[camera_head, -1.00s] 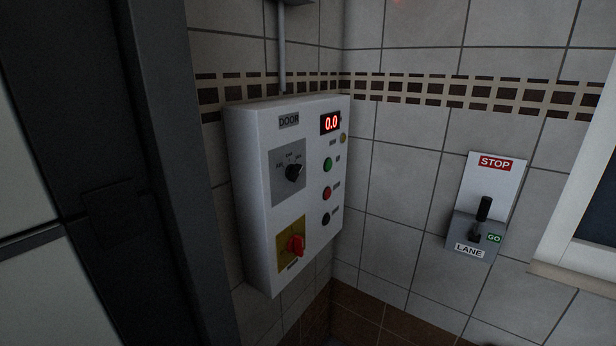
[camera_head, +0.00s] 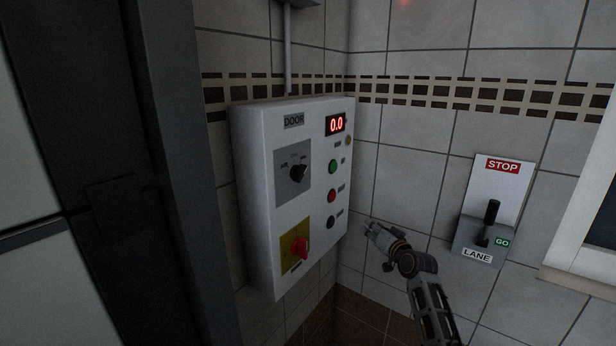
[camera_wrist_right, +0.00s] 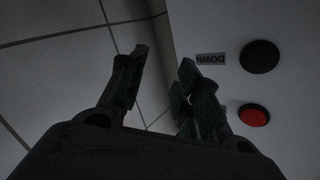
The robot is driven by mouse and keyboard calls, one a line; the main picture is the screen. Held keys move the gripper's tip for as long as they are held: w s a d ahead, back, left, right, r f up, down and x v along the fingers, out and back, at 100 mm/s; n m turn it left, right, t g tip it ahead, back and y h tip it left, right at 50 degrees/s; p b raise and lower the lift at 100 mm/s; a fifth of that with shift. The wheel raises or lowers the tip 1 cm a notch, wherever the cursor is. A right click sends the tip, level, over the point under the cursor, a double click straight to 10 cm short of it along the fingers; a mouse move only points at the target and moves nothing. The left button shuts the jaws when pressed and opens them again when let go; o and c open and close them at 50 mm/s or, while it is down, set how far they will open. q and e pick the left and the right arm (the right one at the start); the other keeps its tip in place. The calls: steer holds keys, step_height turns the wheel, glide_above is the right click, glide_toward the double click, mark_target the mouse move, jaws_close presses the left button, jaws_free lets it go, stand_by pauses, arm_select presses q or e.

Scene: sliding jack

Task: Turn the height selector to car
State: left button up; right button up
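The height selector (camera_head: 298,173) is a black knob on a grey plate, at the upper left of the white DOOR control box (camera_head: 257,205). Its pointer seems to lean to the upper right; the small labels above it are too blurred to read surely. My right gripper (camera_head: 372,231) is beside the lower right edge of the box, apart from the selector. In the right wrist view its two fingers (camera_wrist_right: 162,72) are spread with nothing between them. The selector is outside that view. My left gripper is not in view.
The box also carries a red display (camera_head: 337,123) reading 0.0, a green button (camera_head: 332,167), a red button (camera_head: 331,196), a black button (camera_head: 330,222) and a red rotary switch (camera_head: 300,247). A LANE lever (camera_head: 490,220) is on the right wall. Space before the box is clear.

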steer(key=s+a+r+y, duration=0.2)
steer(key=s+r, duration=0.1)
steer(key=r, duration=0.4)
steer(key=s+a+r+n+y, duration=0.1)
steer(key=s+r+y, duration=0.15)
steer(key=r, duration=0.45)
steer(key=s+a+r+y, duration=0.1)
steer(key=s+a+r, duration=0.1)
steer(key=s+r, duration=0.35)
steer(key=n+g+y, duration=0.3)
steer(key=g+y, duration=0.2)
glide_toward(304, 173)
steer(key=v, duration=0.5)
steer(key=shift+a, duration=0.15)
steer(key=shift+p+x, duration=1.3)
steer(key=shift+x, duration=5.5)
steer(key=shift+c, duration=0.5)
